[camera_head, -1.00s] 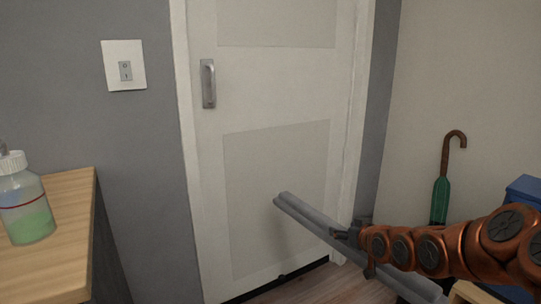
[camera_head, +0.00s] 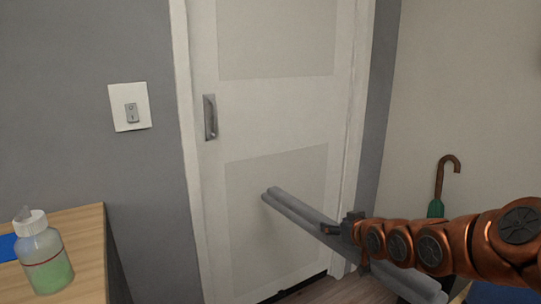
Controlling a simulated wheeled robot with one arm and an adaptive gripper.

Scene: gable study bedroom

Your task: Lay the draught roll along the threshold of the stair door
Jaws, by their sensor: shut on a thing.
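The draught roll (camera_head: 300,211) is a long grey double tube. My gripper (camera_head: 346,232) is shut on it near its middle and holds it up in front of the door. The roll slants from upper left to lower right, and its near end reaches the bottom of the view past my copper-coloured arm. The stair door (camera_head: 275,110) is white with recessed panels and a grey handle (camera_head: 210,117), and it looks shut. The threshold (camera_head: 290,289) shows as a dark strip at the door's foot. Its right part is hidden behind the roll and my arm.
A light switch (camera_head: 130,108) is on the grey wall. An umbrella (camera_head: 440,185) with a curved handle leans at the right wall. A little floor (camera_head: 318,293) shows by the door.

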